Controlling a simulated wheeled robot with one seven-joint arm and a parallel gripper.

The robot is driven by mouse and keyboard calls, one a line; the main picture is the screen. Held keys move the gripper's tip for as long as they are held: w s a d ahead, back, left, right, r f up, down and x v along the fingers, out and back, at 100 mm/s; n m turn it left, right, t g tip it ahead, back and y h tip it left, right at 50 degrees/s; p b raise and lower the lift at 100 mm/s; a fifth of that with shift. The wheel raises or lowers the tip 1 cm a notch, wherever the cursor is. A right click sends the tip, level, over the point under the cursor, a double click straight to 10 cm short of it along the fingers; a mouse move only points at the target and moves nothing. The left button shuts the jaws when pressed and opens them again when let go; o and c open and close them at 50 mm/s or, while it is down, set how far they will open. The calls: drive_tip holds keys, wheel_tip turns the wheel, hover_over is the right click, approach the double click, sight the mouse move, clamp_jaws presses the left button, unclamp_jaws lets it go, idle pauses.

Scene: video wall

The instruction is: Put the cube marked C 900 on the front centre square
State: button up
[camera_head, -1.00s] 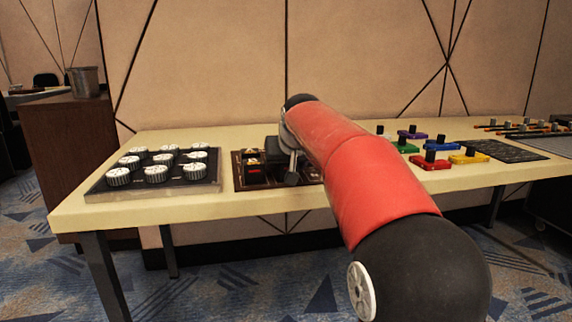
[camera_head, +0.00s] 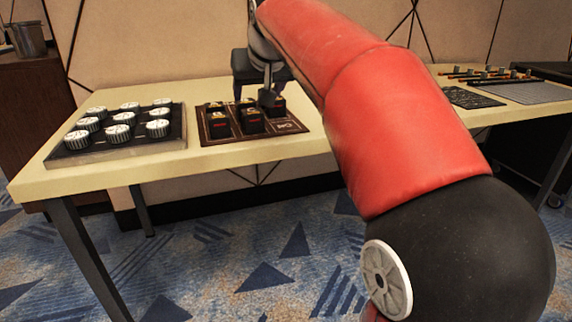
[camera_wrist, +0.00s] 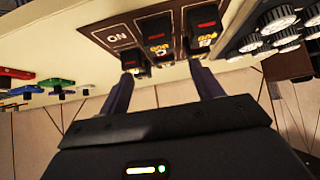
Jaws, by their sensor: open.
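A brown board (camera_head: 297,127) on the table holds several black cubes with small red and yellow markings. Front cubes (camera_head: 252,121) and (camera_head: 218,125) stand nearer me, with others behind. The front right square is bare apart from its print. My gripper (camera_head: 270,92) is open and points down at the back right cube (camera_head: 276,106). In the wrist view my gripper (camera_wrist: 162,70) has its fingers apart, with a cube (camera_wrist: 135,62) near the left fingertip and another (camera_wrist: 160,42) between and beyond the fingers. The markings are too small to tell which cube reads C 900.
A dark tray (camera_head: 165,138) of ribbed white-topped round pieces stands left of the board. A black patterned mat (camera_head: 470,97) and a grey panel (camera_head: 535,92) lie at the right. My arm hides the table's middle.

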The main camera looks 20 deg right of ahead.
drive_tip(key=s+f+g, duration=0.3)
drive_tip(key=s+f, duration=2.2)
drive_tip(key=s, duration=0.4)
drive_tip(key=shift+s, duration=0.2)
wheel_tip(320, 180, up, 6)
drive_tip(key=p, duration=0.6)
drive_tip(key=shift+r+p, duration=0.25)
drive_tip(key=shift+p, duration=0.1)
